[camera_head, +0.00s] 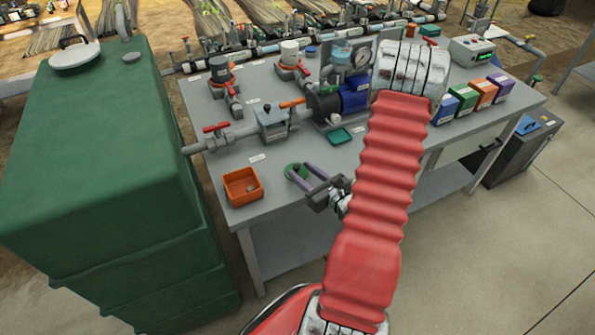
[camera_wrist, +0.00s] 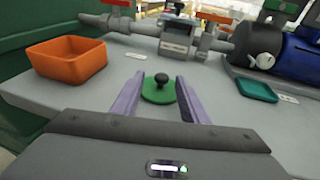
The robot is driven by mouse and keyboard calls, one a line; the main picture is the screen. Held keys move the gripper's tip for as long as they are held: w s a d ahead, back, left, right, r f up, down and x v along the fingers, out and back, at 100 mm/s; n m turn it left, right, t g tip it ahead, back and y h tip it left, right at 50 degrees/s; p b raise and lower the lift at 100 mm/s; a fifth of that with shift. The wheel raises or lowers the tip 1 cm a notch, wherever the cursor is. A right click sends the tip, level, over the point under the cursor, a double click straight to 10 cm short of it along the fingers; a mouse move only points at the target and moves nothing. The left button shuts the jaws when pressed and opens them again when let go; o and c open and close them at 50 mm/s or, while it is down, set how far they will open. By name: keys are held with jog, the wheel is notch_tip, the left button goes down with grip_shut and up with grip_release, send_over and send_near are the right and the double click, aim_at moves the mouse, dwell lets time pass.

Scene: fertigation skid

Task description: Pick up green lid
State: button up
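The green lid (camera_wrist: 157,92) is a round disc with a black knob on top. It lies flat on the grey bench top near the front edge. In the head view the lid (camera_head: 296,171) is partly hidden by my gripper. My gripper (camera_wrist: 154,84) is open, its two purple fingers pointing toward the lid, one on each side of it in the wrist view. In the head view my gripper (camera_head: 302,174) reaches in from the right, at the bench's front edge. I cannot tell whether the fingers touch the lid.
An orange tray (camera_head: 242,187) stands left of the lid; it also shows in the wrist view (camera_wrist: 65,62). A teal tray (camera_wrist: 256,91) lies to the right. Pipes with a red-handled valve (camera_head: 216,130) and a blue pump (camera_head: 353,98) stand behind. A green tank (camera_head: 95,160) is at left.

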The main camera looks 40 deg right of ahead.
aim_at(298, 168)
jog(key=shift+x, duration=2.05)
jog(key=shift+d, duration=0.15)
grip_shut()
